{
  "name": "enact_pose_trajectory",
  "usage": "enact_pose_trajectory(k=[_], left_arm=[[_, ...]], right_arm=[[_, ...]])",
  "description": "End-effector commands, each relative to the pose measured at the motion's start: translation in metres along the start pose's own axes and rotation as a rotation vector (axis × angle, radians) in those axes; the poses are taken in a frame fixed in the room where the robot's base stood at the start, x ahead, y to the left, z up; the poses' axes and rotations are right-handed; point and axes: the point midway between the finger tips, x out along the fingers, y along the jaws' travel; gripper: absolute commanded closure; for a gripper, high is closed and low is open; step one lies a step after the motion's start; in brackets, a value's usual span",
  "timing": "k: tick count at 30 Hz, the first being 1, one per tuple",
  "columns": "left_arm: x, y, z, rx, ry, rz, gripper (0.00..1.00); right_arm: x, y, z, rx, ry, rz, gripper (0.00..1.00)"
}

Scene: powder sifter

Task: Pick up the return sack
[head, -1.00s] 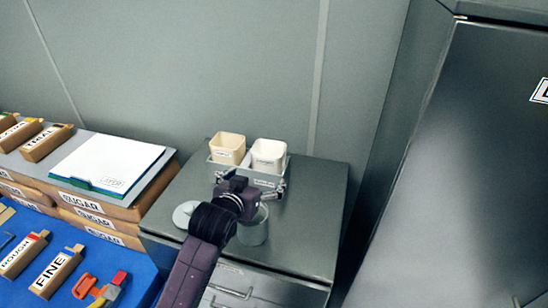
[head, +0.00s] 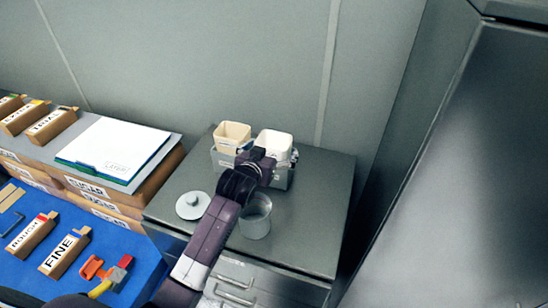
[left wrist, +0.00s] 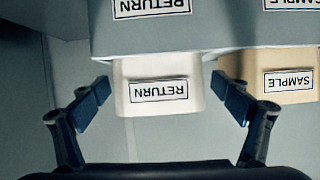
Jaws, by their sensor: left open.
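The return sack (head: 272,141) is white and boxy, labelled RETURN in the left wrist view (left wrist: 158,90). It stands in the right place of a grey holder (head: 224,160) on the cabinet top. My left gripper (head: 267,160) is at the front of the holder and hides part of the sack in the head view. In the left wrist view its fingers (left wrist: 160,84) are open, one on each side of the sack, with gaps showing. That view appears upside down. My right gripper is not in view.
A cream sample sack (head: 232,135) stands left of the return sack, close to one finger. Sugar boxes (head: 150,195) and a blue mat (head: 25,270) lie left.

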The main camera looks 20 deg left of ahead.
Motion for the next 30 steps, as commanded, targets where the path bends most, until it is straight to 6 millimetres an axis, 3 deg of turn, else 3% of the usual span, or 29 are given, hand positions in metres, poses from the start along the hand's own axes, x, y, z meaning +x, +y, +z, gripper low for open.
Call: enact_pose_trajectory(k=[4, 13, 30], left_arm=[[0.011, 0.001, -0.001, 0.0, 0.0, 0.001, 0.08], [0.013, 0.001, 0.0, 0.0, 0.001, 0.001, 0.08], [0.013, 0.001, 0.0, 0.0, 0.0, 0.001, 0.69]], right_arm=[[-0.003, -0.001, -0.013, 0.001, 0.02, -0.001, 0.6], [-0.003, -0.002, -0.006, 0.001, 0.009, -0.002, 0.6], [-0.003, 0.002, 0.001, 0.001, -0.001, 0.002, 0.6]])
